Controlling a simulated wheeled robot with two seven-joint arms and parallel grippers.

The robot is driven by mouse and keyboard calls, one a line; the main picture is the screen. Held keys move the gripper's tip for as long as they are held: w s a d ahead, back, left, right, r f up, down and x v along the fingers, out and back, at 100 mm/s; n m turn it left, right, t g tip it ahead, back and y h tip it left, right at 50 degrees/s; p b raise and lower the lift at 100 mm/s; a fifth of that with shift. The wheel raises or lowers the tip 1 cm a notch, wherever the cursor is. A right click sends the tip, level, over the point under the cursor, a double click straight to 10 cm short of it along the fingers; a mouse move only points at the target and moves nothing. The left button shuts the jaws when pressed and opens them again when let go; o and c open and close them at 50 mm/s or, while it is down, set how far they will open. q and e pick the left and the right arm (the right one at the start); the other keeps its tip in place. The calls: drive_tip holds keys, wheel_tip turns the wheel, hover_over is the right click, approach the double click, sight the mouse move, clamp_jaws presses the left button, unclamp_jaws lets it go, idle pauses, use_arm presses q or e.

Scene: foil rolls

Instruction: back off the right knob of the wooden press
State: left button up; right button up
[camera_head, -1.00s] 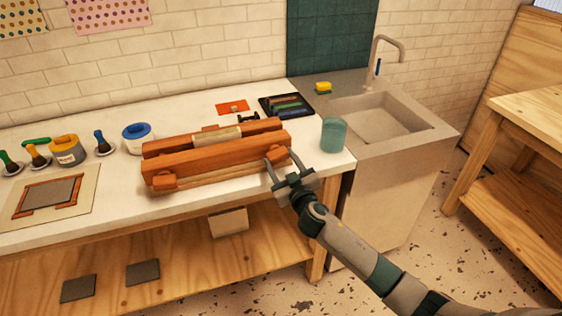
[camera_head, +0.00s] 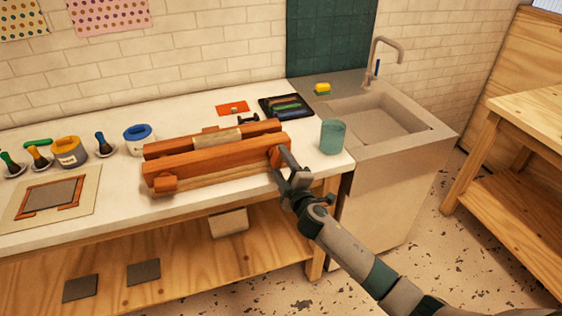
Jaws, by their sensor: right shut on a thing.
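The wooden press (camera_head: 215,163) lies on the white worktop, with two long orange-brown beams side by side. Its left knob (camera_head: 165,183) shows at the front left end. Its right knob (camera_head: 276,156) is at the front right end, partly covered by my gripper. My right gripper (camera_head: 284,159) is at the right knob and shut on it, with its wrist turned and the arm coming in from the lower right. My left gripper does not show.
A teal cup (camera_head: 333,137) stands just right of the press. A sink (camera_head: 385,118) is at the right, with a yellow sponge (camera_head: 322,89) behind. A dark tray (camera_head: 286,106) lies behind the press. Ink pots and a framed board (camera_head: 85,205) are at the left.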

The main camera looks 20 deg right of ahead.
drive_tip(key=n, duration=0.3)
drive_tip(key=n+p, duration=0.1)
drive_tip(key=shift+r+n, duration=0.3)
drive_tip(key=n+p, duration=0.1)
drive_tip(key=n, duration=0.4)
drive_tip(key=shift+w+d+r+p, duration=0.1)
drive_tip(key=shift+p, duration=0.2)
drive_tip(key=n+p, duration=0.2)
drive_tip(key=n, duration=0.3)
drive_tip(key=shift+r+n, duration=0.1)
drive_tip(key=shift+n, duration=0.3)
drive_tip(key=n+p, duration=0.1)
drive_tip(key=n, duration=0.3)
drive_tip(key=shift+n+p, duration=0.3)
drive_tip(key=shift+p, duration=0.05)
